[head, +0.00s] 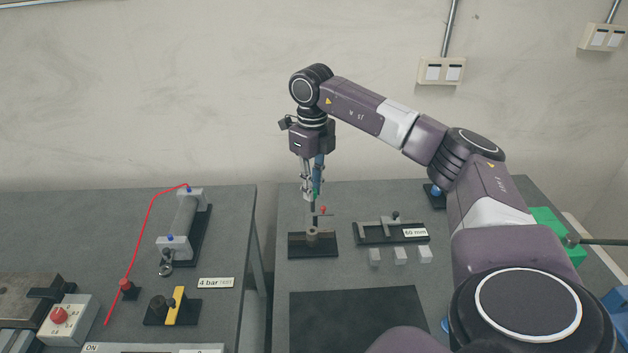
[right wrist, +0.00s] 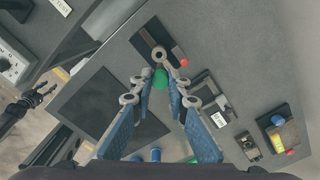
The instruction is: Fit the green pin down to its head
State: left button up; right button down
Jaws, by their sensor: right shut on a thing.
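My right gripper (head: 314,200) points down over the fixture at the left of the right-hand table. It is shut on the green pin (right wrist: 160,79), whose green part shows between the fingertips in the right wrist view. The green also shows small in the head view (head: 316,193). The fixture (head: 298,245) has a dark base and a post with a ring-shaped top. The pin is above the fixture; whether its lower end touches it, I cannot tell. A dark jointed shape at the left edge of the right wrist view looks like my left gripper (right wrist: 32,102); its jaw state is unclear.
A small red knob (head: 323,210) is close beside the gripper tips. A black mat (head: 345,318) in front is bare. A gap separates the two tables.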

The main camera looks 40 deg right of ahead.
aim_at(312, 205)
pick_arm(q)
jog(key=shift+s+a, duration=0.15)
jog(key=shift+a, duration=0.2)
pick_arm(e)
jog(key=shift+a, duration=0.15)
pick_arm(q)
jog(key=shift+r, duration=0.15)
pick_arm(e)
notch_tip(312, 205, down, 2)
jog(key=shift+f+b, duration=0.1)
jog(key=shift+b, duration=0.45)
jog(key=shift+f+b, duration=1)
jog(key=shift+f, duration=0.85)
pick_arm(q)
jog(key=f, duration=0.3)
jog(key=shift+d+f, duration=0.25)
jog(key=shift+d, duration=0.05)
jog(key=shift+a+r+p, duration=0.1)
jog(key=shift+r+p, duration=0.35)
jog(key=shift+r, duration=0.05)
jog(key=shift+f+b, duration=1.75)
jog(key=shift+f, duration=0.05)
pick_arm(e)
jog(key=shift+f, duration=3)
jog(key=c, duration=1.8)
grip_release()
